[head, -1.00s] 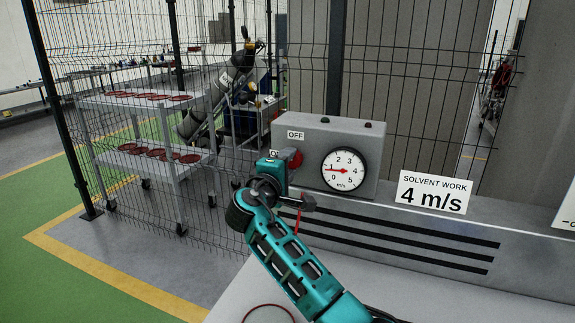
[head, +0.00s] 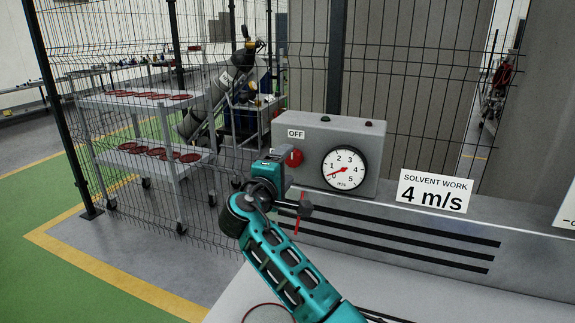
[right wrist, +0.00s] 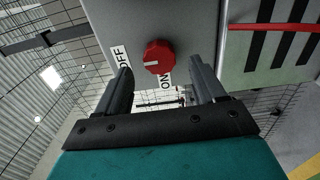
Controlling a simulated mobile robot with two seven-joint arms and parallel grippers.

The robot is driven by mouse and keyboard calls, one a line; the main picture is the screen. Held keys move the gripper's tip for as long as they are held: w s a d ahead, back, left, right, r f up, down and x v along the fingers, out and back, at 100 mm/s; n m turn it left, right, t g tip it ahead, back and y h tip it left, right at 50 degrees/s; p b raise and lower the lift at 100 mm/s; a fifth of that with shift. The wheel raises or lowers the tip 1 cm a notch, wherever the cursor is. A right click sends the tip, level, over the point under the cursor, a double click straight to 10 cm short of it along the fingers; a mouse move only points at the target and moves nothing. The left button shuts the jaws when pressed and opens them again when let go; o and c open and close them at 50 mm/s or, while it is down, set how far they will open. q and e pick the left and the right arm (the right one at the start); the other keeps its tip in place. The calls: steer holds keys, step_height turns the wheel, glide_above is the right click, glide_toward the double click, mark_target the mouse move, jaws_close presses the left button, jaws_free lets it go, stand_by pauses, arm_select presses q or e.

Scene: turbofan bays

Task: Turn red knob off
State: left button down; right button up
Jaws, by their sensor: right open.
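The red knob (head: 294,157) is on the front of a grey control box (head: 312,137), below the OFF label (head: 296,134). In the right wrist view, the knob (right wrist: 158,57) shows between the fingers, farther off than their tips. Its white mark points left, toward the OFF label (right wrist: 120,57); the ON label (right wrist: 167,81) is below it. My right gripper (right wrist: 160,72) is open and empty, apart from the knob. In the head view, the right gripper (head: 282,153) is just left of the knob. My left gripper is not in view.
A round dial (head: 344,167) right of the knob has its red needle pointing low left. A white "4 m/s" sign (head: 434,191) stands on the grey vented housing (head: 470,225). A wire fence (head: 230,200) stands behind, with a trolley of red discs (head: 150,103) beyond.

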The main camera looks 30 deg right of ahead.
steer(key=b+v, duration=0.1)
steer(key=v, duration=1)
